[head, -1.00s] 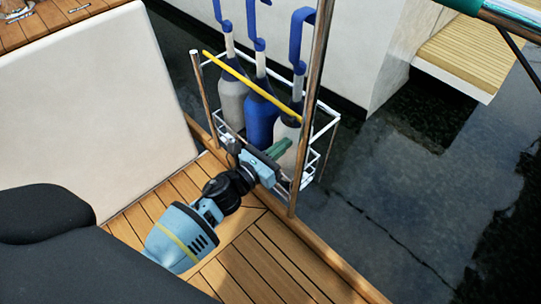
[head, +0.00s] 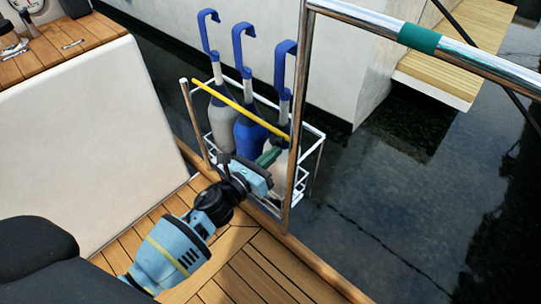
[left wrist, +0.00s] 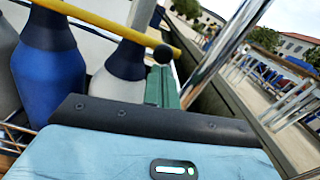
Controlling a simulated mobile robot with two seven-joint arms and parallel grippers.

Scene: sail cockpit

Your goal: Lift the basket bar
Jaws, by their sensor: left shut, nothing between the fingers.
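The yellow basket bar (head: 240,108) slants across the upper front of the white wire basket (head: 312,134). In the left wrist view the bar (left wrist: 105,20) runs in from the upper left and ends in a black cap. My left gripper (head: 268,157) is below the bar's right end, in front of the basket. Its green fingers (left wrist: 162,87) are shut and empty, and show just under the capped end with a small gap. The basket holds a grey fender (head: 221,118), a blue fender (head: 249,132) and a pale fender (head: 279,177), partly hidden. My right gripper is out of view.
A steel rail post (head: 297,120) stands just right of the gripper, joined to a top rail (head: 365,20) with a green band. A white cockpit wall (head: 80,140) is at left. Wooden deck (head: 245,270) lies below; dark water lies beyond the basket.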

